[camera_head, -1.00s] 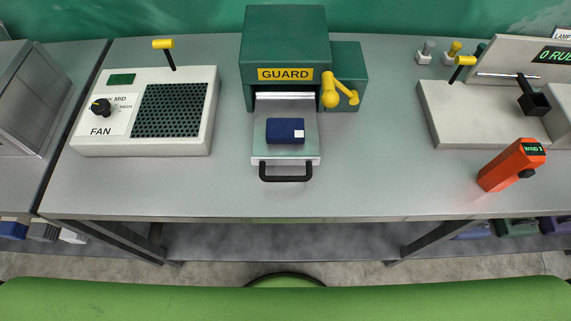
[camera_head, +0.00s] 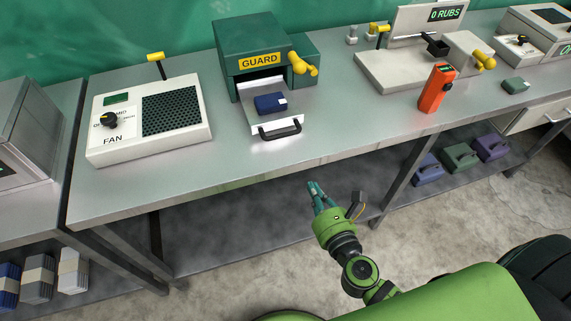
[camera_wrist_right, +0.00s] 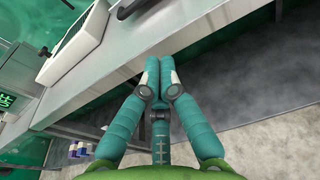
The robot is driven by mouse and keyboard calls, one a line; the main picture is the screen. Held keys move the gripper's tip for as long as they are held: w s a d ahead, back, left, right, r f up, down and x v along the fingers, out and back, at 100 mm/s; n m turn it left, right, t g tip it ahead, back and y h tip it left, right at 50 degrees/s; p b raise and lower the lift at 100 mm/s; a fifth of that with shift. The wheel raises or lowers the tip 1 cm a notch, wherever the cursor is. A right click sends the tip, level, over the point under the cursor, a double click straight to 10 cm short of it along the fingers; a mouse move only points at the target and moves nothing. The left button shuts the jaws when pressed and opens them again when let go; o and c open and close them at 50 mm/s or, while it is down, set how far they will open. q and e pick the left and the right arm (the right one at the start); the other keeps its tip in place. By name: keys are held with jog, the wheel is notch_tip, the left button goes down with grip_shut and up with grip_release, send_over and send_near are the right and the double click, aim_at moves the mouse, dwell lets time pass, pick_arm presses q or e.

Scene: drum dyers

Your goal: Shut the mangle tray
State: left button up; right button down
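The green mangle (camera_head: 246,38) with its yellow GUARD label stands at the back of the metal bench. Its pale tray (camera_head: 290,114) sticks out of the front opening, with a black handle (camera_head: 281,130) at its near end. My right gripper (camera_head: 315,188) is in front of and below the bench edge, apart from the tray. In the right wrist view its teal fingers (camera_wrist_right: 159,64) meet at the tips with nothing between them. My left gripper is out of view.
The FAN unit (camera_head: 150,118) stands left of the mangle. A yellow crank (camera_head: 302,65) is on the mangle's right side. An orange handheld device (camera_head: 436,88) stands farther right. The bench front edge (camera_head: 330,157) lies between my right gripper and the tray.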

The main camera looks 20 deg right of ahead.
jog(key=p, duration=0.2)
send_near(289, 134)
jog(key=shift+n, duration=0.3)
jog(key=w+f, duration=0.1)
jog(key=w, duration=0.3)
jog(key=w+f+p, duration=0.1)
jog(key=w, duration=0.1)
jog(key=shift+f, duration=0.3)
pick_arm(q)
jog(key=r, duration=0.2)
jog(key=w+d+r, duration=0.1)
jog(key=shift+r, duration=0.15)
pick_arm(e)
jog(key=shift+w, duration=0.25)
jog(key=w, duration=0.4)
jog(key=shift+w+a, duration=0.1)
jog(key=shift+w, duration=0.1)
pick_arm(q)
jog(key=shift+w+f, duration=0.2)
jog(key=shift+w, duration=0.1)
pick_arm(e)
jog(key=shift+s, duration=0.1)
